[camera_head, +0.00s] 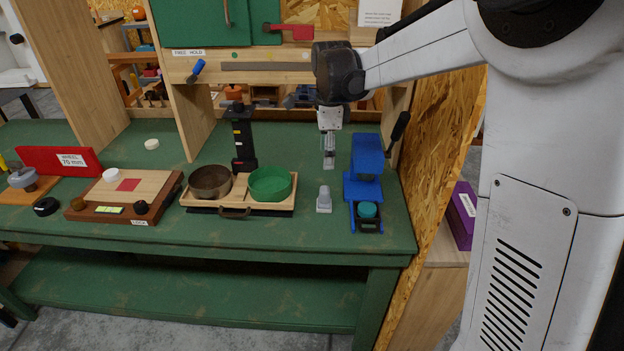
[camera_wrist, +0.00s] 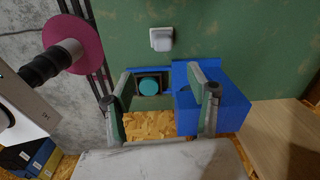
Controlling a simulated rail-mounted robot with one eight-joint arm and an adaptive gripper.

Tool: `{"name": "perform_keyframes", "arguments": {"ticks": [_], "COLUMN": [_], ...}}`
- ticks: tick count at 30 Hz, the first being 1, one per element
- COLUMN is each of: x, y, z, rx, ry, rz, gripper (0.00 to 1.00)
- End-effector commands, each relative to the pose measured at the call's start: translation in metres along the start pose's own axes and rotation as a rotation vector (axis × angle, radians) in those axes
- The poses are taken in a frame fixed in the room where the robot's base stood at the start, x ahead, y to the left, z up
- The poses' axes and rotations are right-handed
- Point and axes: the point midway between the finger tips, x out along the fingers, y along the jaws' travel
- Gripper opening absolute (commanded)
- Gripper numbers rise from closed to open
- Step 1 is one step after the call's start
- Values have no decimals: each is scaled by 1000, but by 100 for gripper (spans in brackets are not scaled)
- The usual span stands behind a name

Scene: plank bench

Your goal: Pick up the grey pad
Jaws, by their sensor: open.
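A small light-grey piece (camera_head: 324,199), the only pad-like grey thing near my gripper, stands on the green bench. It has a wider base and a narrower top. In the wrist view it shows as a grey block (camera_wrist: 161,39), beyond the fingertips and apart from them. My gripper (camera_head: 328,162) hangs pointing down above the bench, behind the grey piece in the head view. In the wrist view its two fingers (camera_wrist: 165,95) are spread apart with nothing held between them.
A blue press (camera_head: 366,187) with a teal round piece (camera_head: 368,210) stands right of the grey piece. A wooden tray (camera_head: 240,207) with a brown bowl (camera_head: 210,182) and green bowl (camera_head: 270,184) lies left. A black upright tool (camera_head: 243,140) stands behind it. Bare bench surrounds the grey piece.

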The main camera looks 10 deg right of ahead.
Motion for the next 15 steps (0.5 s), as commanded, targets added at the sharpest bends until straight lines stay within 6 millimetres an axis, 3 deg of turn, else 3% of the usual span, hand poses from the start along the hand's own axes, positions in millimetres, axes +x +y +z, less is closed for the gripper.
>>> {"name": "perform_keyframes", "arguments": {"ticks": [3, 10, 15], "x": [10, 27, 56], "y": [-12, -17, -15], "z": [2, 3, 2], "rx": [74, 116, 115], "ry": [5, 8, 8], "rz": [25, 38, 37], "gripper": [54, 54, 54]}}
